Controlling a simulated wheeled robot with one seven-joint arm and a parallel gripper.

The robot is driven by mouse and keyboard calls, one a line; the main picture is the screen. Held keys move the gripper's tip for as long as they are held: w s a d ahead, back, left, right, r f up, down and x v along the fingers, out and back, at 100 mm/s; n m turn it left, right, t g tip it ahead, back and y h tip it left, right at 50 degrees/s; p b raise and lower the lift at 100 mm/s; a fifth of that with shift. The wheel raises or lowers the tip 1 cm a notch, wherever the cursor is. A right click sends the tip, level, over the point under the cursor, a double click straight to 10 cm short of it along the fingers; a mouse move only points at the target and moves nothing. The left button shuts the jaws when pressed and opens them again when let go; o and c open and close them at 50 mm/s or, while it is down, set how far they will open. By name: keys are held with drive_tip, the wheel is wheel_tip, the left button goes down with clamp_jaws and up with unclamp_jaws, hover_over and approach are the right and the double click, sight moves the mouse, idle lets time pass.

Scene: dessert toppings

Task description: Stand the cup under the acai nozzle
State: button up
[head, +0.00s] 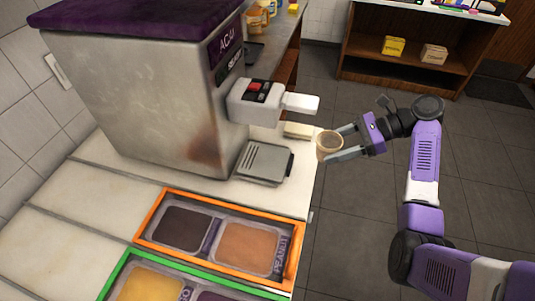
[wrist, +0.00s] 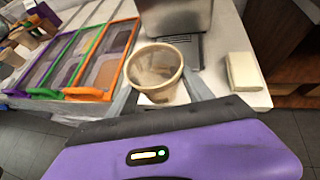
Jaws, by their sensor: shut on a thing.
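The acai machine (head: 160,90) is a steel box with a purple top, standing on the white counter. Its nozzle unit (head: 255,101) with a red switch and white handle sticks out to the right, above a slotted drip tray (head: 264,162). My gripper (head: 341,146) is shut on a translucent beige cup (head: 328,146), held upright off the counter's right edge, to the right of the drip tray. In the wrist view the cup (wrist: 156,72) sits between my fingers with its mouth open and looks empty. The drip tray is partly hidden behind it.
Topping bins in an orange frame (head: 152,231) and a green frame (head: 113,279) sit at the counter's front. A pale block (head: 298,130) lies on the counter beyond the drip tray. A wooden shelf (head: 414,67) stands at the back.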

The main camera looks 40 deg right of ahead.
drive_tip(key=w+a+f, duration=0.1)
drive_tip(key=w+a, duration=0.2)
drive_tip(key=w, duration=0.1)
drive_tip(key=w+a+p, duration=0.1)
drive_tip(key=w+a, duration=0.2)
drive_tip(key=w, duration=0.2)
drive_tip(key=w+a+f, duration=0.1)
drive_tip(key=w+a, duration=0.2)
drive_tip(key=w, duration=0.1)
drive_tip(key=shift+w+f, duration=0.35)
drive_tip(key=shift+w, duration=0.05)
wheel_tip(320, 180, down, 4)
drive_tip(key=shift+r+p, duration=0.2)
drive_tip(key=shift+p, duration=0.1)
drive_tip(key=shift+w+a+f, duration=0.15)
drive_tip(key=shift+w+f, duration=0.05)
drive_tip(key=shift+f, duration=0.15)
drive_tip(key=o, duration=1.5)
drive_tip(key=v, duration=1.2)
drive_tip(key=shift+b, duration=0.3)
